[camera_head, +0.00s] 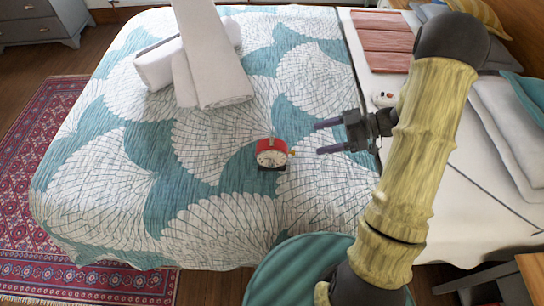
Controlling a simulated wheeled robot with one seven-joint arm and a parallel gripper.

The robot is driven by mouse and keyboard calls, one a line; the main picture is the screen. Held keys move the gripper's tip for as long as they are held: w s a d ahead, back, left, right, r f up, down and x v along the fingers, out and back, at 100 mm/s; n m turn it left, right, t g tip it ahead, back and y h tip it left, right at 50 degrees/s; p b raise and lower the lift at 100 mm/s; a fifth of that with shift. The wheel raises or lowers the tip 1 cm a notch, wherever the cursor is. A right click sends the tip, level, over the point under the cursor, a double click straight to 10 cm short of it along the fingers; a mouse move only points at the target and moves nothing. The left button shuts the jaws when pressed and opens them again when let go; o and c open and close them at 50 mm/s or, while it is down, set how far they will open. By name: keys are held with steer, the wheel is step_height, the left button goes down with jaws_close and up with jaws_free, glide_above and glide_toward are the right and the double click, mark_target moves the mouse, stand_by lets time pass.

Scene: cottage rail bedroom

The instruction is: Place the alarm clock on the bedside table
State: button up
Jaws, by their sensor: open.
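A red alarm clock (271,153) with a pale face and a dark base stands on the bed's teal and white patterned cover. My gripper (318,138) is to the right of the clock, with its two fingers pointing left toward it. The fingers are apart and nothing is between them. A gap shows between the fingertips and the clock. A small piece of wooden furniture (536,275) shows at the lower right edge, mostly cut off; I cannot tell whether it is the bedside table.
The bed (95,200) fills most of the view. White rolled towels (212,70) lie behind the clock. Folded reddish cloth (384,42), a small white and red item (384,99) and pillows (510,120) are at right. A grey dresser (40,22) stands far left, near a red rug (35,180).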

mark_target(281, 146)
steer(key=shift+a, duration=0.1)
steer(key=b+x, duration=0.1)
steer(key=x, duration=1)
steer(key=shift+w+a+f, duration=0.1)
steer(key=shift+a+f, duration=0.15)
steer(key=shift+a, duration=0.2)
steer(key=shift+a+f, duration=0.1)
steer(key=x, duration=0.3)
steer(key=b+x, duration=0.1)
steer(key=x, duration=0.1)
steer(key=shift+w, duration=0.4)
jaws_close()
